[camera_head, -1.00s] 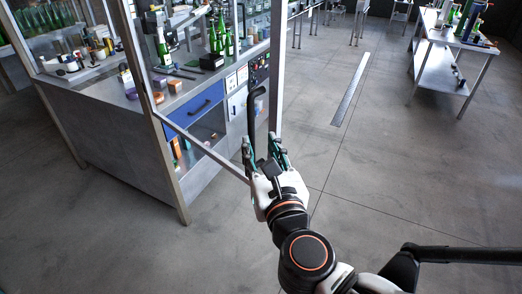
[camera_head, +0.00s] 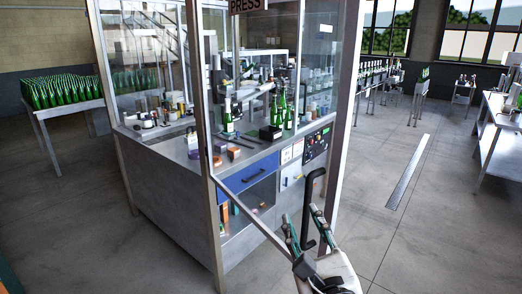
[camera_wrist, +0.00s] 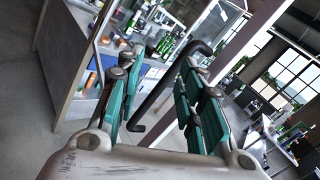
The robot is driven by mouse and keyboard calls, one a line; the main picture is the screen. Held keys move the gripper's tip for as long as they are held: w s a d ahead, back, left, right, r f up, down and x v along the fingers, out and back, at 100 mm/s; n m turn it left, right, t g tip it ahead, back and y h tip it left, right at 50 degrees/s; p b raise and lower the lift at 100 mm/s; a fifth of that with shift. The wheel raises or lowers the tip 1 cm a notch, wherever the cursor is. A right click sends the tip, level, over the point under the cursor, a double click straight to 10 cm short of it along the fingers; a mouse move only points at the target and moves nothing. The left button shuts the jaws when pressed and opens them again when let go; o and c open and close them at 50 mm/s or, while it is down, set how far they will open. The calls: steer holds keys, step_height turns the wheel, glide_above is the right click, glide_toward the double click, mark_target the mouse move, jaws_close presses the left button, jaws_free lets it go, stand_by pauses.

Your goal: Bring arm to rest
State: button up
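My gripper (camera_head: 303,217) is low in the head view, right of centre, in front of the machine's open door frame. Its two green-padded fingers are apart and hold nothing. A black bent door handle (camera_head: 307,205) shows between the fingers in the head view. In the wrist view the handle (camera_wrist: 166,92) also runs between the spread fingers (camera_wrist: 152,95), beyond the palm, with no finger visibly closed on it. I cannot tell the exact gap. Most of my arm is below the head view.
The glazed press enclosure (camera_head: 217,235) has metal posts and a low bar close to my gripper. Green bottles (camera_head: 288,112) stand inside. A bottle table (camera_head: 50,112) is at left, a workbench (camera_head: 492,135) at right.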

steer(key=a+f+n+g+y+b, duration=0.1)
steer(key=a+f+n+g+y, duration=0.15)
steer(key=n, duration=0.75)
steer(key=a+f+n+g+y+b, duration=0.1)
steer(key=f+n+g+y+b, duration=0.15)
steer(key=n, duration=0.65)
steer(key=s+d+f+n+g+h, duration=0.3)
steer(key=d+f+n, duration=0.2)
steer(key=d, duration=0.1)
steer(key=s+d+f+n+g+h+b, duration=0.1)
steer(key=s+d+f+n+g+h, duration=0.2)
steer(key=d+f+n, duration=0.2)
steer(key=shift+s+d+f+n+g+h, duration=0.3)
steer(key=shift+s+d+n+g, duration=0.1)
steer(key=shift+d+n, duration=0.55)
steer(key=shift+w+d, duration=0.1)
steer(key=shift+d, duration=0.05)
steer(key=shift+c, duration=0.2)
